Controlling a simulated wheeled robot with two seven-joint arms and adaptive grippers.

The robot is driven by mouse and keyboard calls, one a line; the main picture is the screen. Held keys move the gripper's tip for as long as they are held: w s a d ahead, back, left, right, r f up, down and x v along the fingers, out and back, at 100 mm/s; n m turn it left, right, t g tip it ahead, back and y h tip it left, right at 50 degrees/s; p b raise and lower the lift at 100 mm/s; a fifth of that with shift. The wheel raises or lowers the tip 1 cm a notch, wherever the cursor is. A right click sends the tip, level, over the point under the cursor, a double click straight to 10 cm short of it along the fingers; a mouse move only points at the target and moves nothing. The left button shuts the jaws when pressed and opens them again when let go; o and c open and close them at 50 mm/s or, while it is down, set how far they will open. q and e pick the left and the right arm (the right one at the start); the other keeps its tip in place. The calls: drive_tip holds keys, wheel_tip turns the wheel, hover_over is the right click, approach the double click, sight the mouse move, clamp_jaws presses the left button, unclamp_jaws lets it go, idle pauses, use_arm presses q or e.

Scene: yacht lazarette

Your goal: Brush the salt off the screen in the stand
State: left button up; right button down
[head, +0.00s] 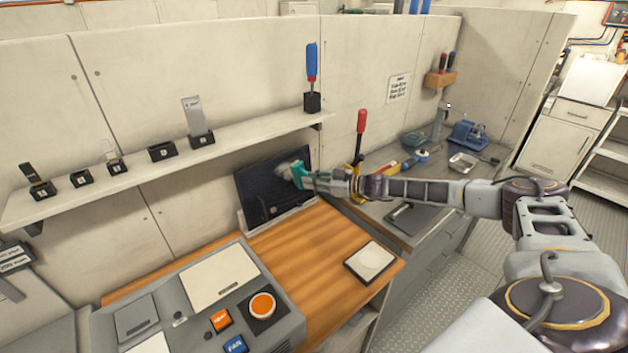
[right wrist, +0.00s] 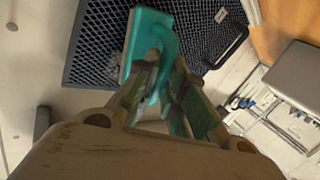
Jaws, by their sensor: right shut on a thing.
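The dark mesh screen (head: 268,188) leans upright in its stand (head: 243,222) at the back of the wooden counter, against the wall. It also fills the upper part of the right wrist view (right wrist: 105,40). A greyish patch shows on it close to the brush. My right gripper (head: 306,178) is shut on a teal-handled brush (head: 297,172), held in front of the screen's upper right part. In the right wrist view the teal brush (right wrist: 150,45) lies between the fingers, over the mesh. I cannot tell whether the bristles touch the screen. My left gripper is not in view.
A wall shelf (head: 150,165) with several black holders runs above the screen. A grey console (head: 215,300) with buttons stands at the front left. A white square pad (head: 370,262) lies on the wooden counter (head: 310,245). A red-handled tool (head: 361,122) stands right of the screen.

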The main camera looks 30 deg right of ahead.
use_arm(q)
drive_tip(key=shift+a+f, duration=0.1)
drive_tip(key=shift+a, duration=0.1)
use_arm(e)
drive_tip(key=shift+s+a, duration=0.15)
drive_tip(key=shift+a, duration=0.45)
use_arm(q)
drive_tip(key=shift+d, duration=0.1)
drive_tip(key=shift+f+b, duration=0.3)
drive_tip(key=shift+b, duration=0.05)
use_arm(e)
drive_tip(key=shift+s+a, duration=0.15)
drive_tip(key=shift+a, duration=1.55)
drive_tip(key=shift+a, duration=0.1)
